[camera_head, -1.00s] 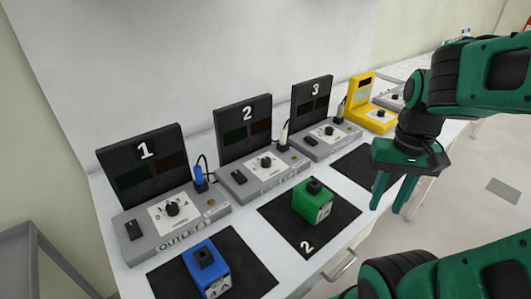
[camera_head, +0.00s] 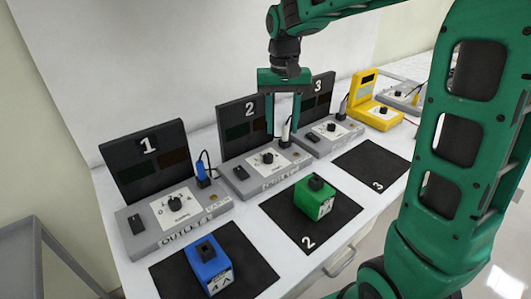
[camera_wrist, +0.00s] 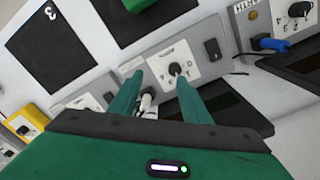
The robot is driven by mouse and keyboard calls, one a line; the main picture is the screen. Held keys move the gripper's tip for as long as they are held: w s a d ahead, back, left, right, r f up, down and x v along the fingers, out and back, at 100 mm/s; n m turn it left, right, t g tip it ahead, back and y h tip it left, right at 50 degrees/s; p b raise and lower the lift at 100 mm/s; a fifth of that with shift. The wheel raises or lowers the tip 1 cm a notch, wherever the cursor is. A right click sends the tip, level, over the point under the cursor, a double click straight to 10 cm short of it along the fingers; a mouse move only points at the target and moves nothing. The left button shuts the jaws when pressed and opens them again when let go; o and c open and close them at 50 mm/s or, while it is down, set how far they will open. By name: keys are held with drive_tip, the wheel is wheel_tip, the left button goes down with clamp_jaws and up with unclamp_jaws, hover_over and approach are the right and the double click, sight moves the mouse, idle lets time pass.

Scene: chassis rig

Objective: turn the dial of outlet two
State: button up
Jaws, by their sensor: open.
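Outlet two is a grey box with a black upright panel marked 2 (camera_head: 243,125). Its black dial (camera_head: 268,158) sits on a white scale plate on the box's top. The dial also shows in the wrist view (camera_wrist: 175,69), beyond and between my fingertips. My gripper (camera_head: 283,130) is open and empty, pointing down above the back right part of outlet two, apart from the dial. From the head camera its fingers stand in front of the panel and the white plug (camera_head: 285,133). A black switch (camera_head: 241,172) is left of the dial.
Outlet one (camera_head: 180,222) with a blue plug stands left, outlet three (camera_head: 330,132) right. A green block (camera_head: 315,198) and a blue block (camera_head: 209,265) rest on black mats in front. The mat marked 3 (camera_head: 370,165) is bare. A yellow device (camera_head: 372,100) stands farther right.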

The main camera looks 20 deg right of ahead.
sight(268, 155)
drive_tip(key=a+f, duration=0.1)
drive_tip(key=f, duration=0.2)
drive_tip(key=w+a+f, duration=0.1)
drive_tip(key=f, duration=0.3)
drive_tip(key=w+a+f, duration=0.1)
drive_tip(key=f, duration=0.3)
drive_tip(key=shift+w, duration=0.2)
drive_tip(key=shift+a, duration=0.1)
drive_tip(key=c, duration=1)
